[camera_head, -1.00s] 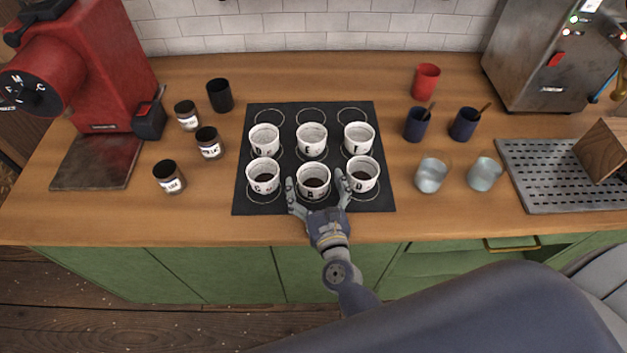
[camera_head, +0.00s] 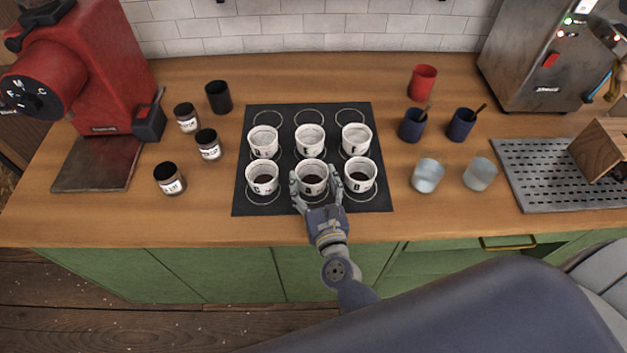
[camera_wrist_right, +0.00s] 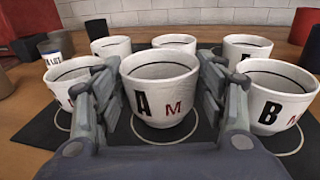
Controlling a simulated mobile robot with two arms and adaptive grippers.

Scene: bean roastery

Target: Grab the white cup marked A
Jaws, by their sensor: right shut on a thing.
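In the right wrist view the cup (camera_wrist_right: 160,83) shows a black A and a red M. My right gripper (camera_head: 316,187) is shut on it, one finger on each side. The fingers also show in the right wrist view (camera_wrist_right: 155,100). Whether the cup touches the mat is hard to tell. My left gripper is not in view.
A cup marked B (camera_head: 360,183) stands close on the right, and a cup marked C (camera_head: 262,186) on the left. Three more white cups, including the middle one (camera_head: 310,146), stand behind. Glass cups (camera_head: 428,176) stand farther right, and jars (camera_head: 169,185) farther left.

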